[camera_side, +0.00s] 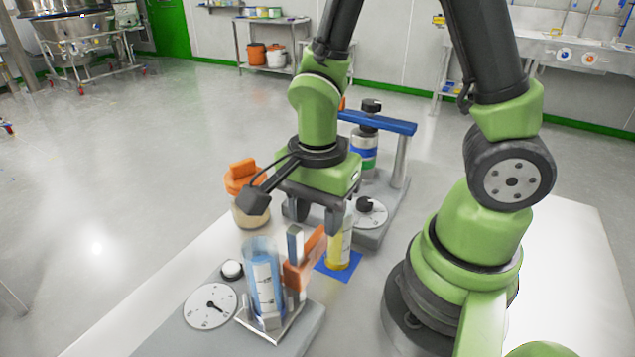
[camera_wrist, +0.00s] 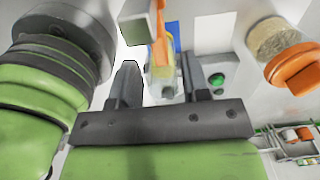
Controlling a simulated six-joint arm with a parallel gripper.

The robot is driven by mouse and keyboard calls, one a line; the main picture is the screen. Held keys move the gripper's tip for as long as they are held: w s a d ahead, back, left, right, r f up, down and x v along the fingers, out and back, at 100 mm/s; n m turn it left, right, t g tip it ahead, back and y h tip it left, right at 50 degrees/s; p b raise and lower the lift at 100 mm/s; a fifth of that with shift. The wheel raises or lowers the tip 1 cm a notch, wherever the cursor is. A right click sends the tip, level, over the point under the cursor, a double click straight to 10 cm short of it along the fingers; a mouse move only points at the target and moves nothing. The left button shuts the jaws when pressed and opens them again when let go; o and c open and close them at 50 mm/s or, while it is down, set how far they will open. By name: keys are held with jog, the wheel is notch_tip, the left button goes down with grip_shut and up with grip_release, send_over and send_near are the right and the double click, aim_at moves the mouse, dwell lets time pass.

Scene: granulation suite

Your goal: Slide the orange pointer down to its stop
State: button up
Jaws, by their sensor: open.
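The orange pointer (camera_side: 303,264) is on an upright post (camera_side: 295,245) beside a clear cylinder (camera_side: 265,285) of blue content on a grey base. Its upper arm slants up to the right, close under my gripper (camera_side: 313,222). My gripper is open and points downward, above and behind the post. In the wrist view the pointer (camera_wrist: 160,50) shows as an orange strip beyond my open fingers (camera_wrist: 160,78), by the post's square top (camera_wrist: 138,27). I cannot tell whether a finger touches it. The pointer's stop cannot be made out.
A yellow-filled cylinder (camera_side: 340,247) stands on a blue mat (camera_side: 337,266) close behind the pointer. An orange-lidded jar (camera_side: 248,210) stands to the left. A dial (camera_side: 210,306) and a round knob (camera_side: 232,269) are on the base. A stand with a blue crossbar (camera_side: 385,123) is behind.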

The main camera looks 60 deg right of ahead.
jog(key=shift+r, duration=2.8)
jog(key=shift+n, duration=0.3)
jog(key=c, duration=0.7)
jog(key=shift+r+n, duration=0.2)
jog(key=shift+n, duration=0.7)
grip_shut()
jog(key=r+n, duration=0.1)
jog(key=n, duration=0.4)
notch_tip(320, 180, up, 6)
jog(key=n, duration=2.8)
send_over(316, 232)
jog(key=shift+n, duration=0.3)
jog(key=f, duration=1.4)
jog(key=shift+s+d+f, duration=0.1)
jog(key=shift+s+f, duration=0.1)
jog(key=shift+s, duration=0.05)
